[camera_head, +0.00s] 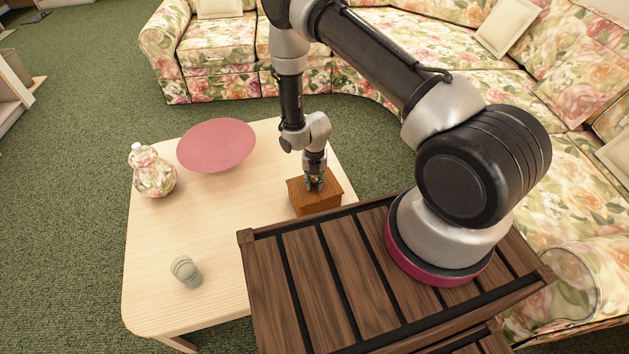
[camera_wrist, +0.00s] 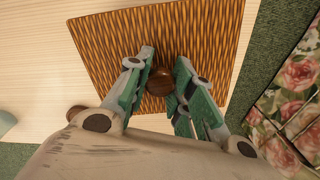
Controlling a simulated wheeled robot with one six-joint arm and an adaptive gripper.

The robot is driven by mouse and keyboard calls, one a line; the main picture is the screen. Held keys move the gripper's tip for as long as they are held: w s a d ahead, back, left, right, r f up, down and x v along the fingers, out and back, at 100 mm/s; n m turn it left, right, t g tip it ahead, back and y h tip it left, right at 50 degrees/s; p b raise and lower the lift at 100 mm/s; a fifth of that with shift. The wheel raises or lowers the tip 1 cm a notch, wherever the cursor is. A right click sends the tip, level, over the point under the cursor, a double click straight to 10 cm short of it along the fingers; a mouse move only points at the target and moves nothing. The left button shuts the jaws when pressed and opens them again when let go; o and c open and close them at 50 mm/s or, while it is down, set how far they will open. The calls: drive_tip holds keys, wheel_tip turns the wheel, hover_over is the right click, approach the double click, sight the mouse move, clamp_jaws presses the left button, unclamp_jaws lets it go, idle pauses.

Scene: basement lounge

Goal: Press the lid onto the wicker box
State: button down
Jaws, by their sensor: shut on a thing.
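The wicker box (camera_head: 320,205) is small and orange-brown and stands near the right edge of the pale wooden table (camera_head: 220,250). Its woven lid (camera_wrist: 200,35) lies over the top and fills the upper middle of the wrist view. In the head view I cannot tell whether a gap is left between lid and box. A round dark brown knob (camera_wrist: 160,82) stands on the lid. My gripper (camera_head: 315,187) points down over the lid and is shut on the knob, with one green-grey finger on each side. The box walls are hidden in the wrist view.
A pink-red plate (camera_head: 217,145), a floral jar (camera_head: 153,172) and a grey-green cup (camera_head: 186,271) stand apart on the table. The table's middle is clear. Floral sofas (camera_head: 215,55) stand behind and to the right, beyond the green carpet (camera_head: 80,120).

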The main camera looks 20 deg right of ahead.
drive_tip(key=c, duration=1.2)
unclamp_jaws()
drive_tip(key=shift+o, duration=0.4)
drive_tip(key=o, duration=0.4)
drive_tip(key=shift+o, duration=0.2)
drive_tip(key=shift+r, duration=3.5)
